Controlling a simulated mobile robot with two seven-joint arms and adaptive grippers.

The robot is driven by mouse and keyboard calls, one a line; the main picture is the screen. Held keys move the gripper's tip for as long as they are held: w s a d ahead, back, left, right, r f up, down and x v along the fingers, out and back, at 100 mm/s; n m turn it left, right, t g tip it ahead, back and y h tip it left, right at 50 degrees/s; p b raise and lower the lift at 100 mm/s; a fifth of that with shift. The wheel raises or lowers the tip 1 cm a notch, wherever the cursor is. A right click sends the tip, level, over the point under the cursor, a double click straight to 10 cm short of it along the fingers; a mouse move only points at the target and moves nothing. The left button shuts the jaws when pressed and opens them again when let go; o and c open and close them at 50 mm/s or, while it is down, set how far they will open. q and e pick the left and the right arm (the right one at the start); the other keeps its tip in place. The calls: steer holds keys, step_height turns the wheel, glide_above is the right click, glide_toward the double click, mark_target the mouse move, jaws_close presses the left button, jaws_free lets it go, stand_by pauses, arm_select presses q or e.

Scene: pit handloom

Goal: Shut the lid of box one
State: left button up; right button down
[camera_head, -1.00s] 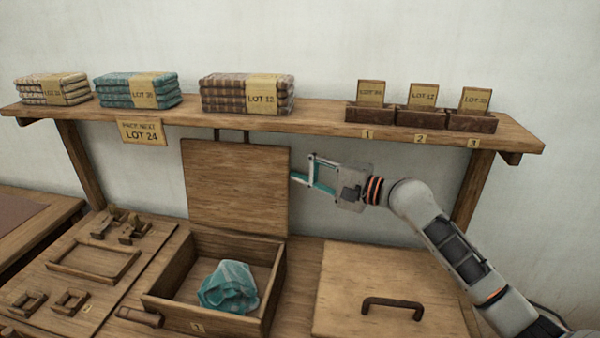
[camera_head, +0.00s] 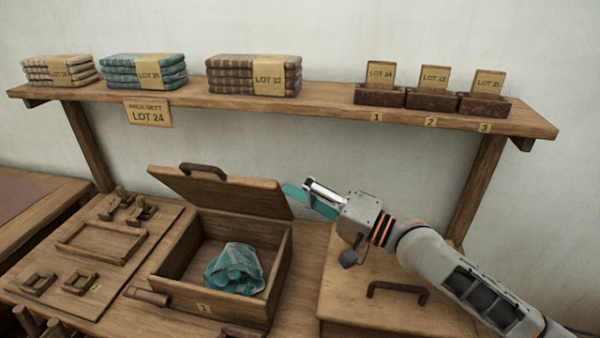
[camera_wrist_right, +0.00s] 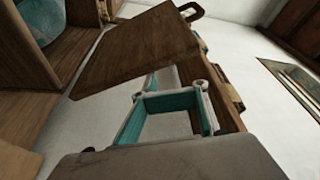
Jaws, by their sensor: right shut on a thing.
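Box one (camera_head: 240,312) stands open on the bench, with a small number tag on its front that is hard to read. A crumpled teal cloth (camera_head: 235,268) lies inside. The right wrist view shows the lid (camera_wrist_right: 140,48) beyond the teal-padded fingers (camera_wrist_right: 170,95); the exact contact is hard to see there. My left gripper is out of view.
A second box with a shut lid and handle (camera_head: 398,289) stands to the right, under my right arm. A shelf (camera_head: 320,103) with cloth stacks and small card trays runs behind. A board with wooden fittings (camera_head: 100,245) lies left of the box.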

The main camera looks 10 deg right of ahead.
mark_target(276, 200)
steer(key=shift+s+a+f+p, duration=0.35)
steer(key=shift+s+f, duration=0.15)
steer(key=shift+s, duration=0.3)
steer(key=shift+s+a+f+p, duration=0.35)
steer(key=shift+s+f, duration=0.15)
steer(key=shift+s, duration=0.25)
